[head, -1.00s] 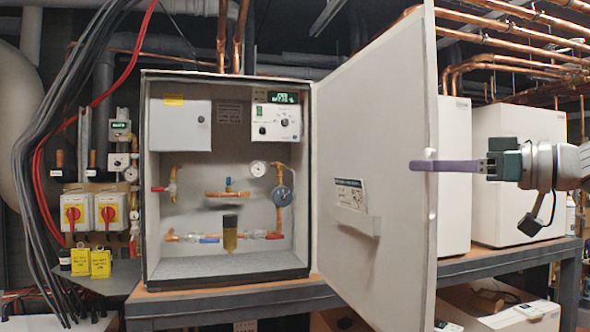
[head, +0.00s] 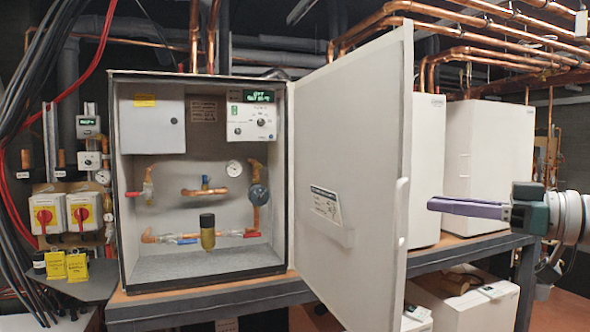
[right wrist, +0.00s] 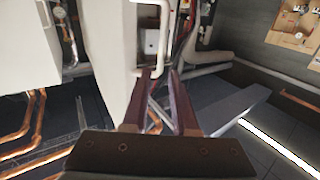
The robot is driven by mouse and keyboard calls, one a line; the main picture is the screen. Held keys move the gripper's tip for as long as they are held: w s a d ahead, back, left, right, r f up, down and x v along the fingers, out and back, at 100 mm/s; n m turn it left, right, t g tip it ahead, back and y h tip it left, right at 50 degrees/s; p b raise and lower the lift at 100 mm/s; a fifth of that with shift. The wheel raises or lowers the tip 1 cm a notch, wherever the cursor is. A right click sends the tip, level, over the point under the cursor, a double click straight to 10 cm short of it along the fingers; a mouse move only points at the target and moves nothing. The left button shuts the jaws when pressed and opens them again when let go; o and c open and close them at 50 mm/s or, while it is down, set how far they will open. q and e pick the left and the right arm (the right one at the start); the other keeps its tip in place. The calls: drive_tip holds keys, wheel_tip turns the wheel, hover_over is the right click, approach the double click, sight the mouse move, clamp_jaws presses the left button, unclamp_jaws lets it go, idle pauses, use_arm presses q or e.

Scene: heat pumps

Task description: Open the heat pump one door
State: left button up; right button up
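The heat pump one cabinet (head: 200,285) stands with its door (head: 345,150) swung wide open to the right, showing the pipes, gauges and control box inside. The white door handle (head: 402,205) is on the door's free edge. My right gripper (head: 430,204) is just right of the handle in the head view, apart from it and empty. In the right wrist view its two purple fingers (right wrist: 160,73) stand apart with a gap between them; a white handle (right wrist: 157,50) shows just beyond the tips. My left gripper is not in view.
Two white cabinets, one (head: 428,170) behind the door and another (head: 487,165) to its right, stand on the same bench (head: 460,252). Copper pipes (head: 470,35) run overhead. Red-and-yellow switches (head: 62,213) and cables are at the left. White boxes (head: 460,300) lie below the bench.

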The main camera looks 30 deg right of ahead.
drive_tip(key=shift+p+v, duration=0.3)
drive_tip(key=shift+v, duration=1.1)
